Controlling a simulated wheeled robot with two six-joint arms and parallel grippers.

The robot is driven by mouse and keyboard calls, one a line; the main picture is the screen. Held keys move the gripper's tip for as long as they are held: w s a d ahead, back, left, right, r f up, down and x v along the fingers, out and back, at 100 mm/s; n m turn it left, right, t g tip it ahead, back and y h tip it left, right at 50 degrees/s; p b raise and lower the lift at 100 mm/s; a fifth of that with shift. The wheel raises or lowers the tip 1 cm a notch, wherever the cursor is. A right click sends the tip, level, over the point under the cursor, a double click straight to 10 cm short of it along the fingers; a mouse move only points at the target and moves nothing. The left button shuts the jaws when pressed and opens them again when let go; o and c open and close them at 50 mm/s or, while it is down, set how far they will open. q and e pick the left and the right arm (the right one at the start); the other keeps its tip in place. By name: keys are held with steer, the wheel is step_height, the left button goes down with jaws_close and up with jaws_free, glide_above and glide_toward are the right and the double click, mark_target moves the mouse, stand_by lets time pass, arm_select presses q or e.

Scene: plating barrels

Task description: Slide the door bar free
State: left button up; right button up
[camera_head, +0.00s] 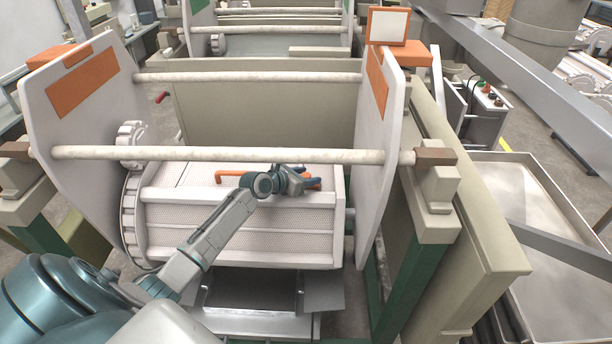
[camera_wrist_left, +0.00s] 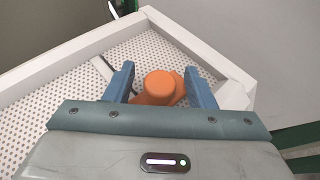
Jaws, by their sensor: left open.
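The door bar (camera_head: 229,175) is orange and lies on top of the white perforated barrel (camera_head: 240,214) in the head view. Its middle is hidden behind my left arm. My left gripper (camera_head: 303,176) is over the bar's right end. In the left wrist view my left gripper (camera_wrist_left: 160,80) is open, with one blue finger on each side of a round orange knob (camera_wrist_left: 158,84) on the bar. I cannot tell whether the fingers touch it. The barrel's white frame and dotted panel (camera_wrist_left: 60,88) show around it. My right gripper is not in view.
The barrel hangs between two white side plates (camera_head: 376,140). A pale rod (camera_head: 220,154) crosses in front and above my left wrist, and another rod (camera_head: 250,77) crosses farther back. A beige tank wall (camera_head: 455,210) stands right. A grey tray (camera_head: 530,200) lies beyond it.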

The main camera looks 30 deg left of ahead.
arm_select(q)
jaws_close()
steer(key=shift+w+d+r, duration=0.1)
steer(key=shift+d+r, duration=0.05)
steer(key=w+d+p, duration=0.1)
steer(key=d+p, duration=0.2)
steer(key=shift+w+r, duration=0.1)
steer(key=shift+w, duration=0.25)
steer(key=shift+w+d, duration=0.2)
steer(key=shift+f, duration=0.2)
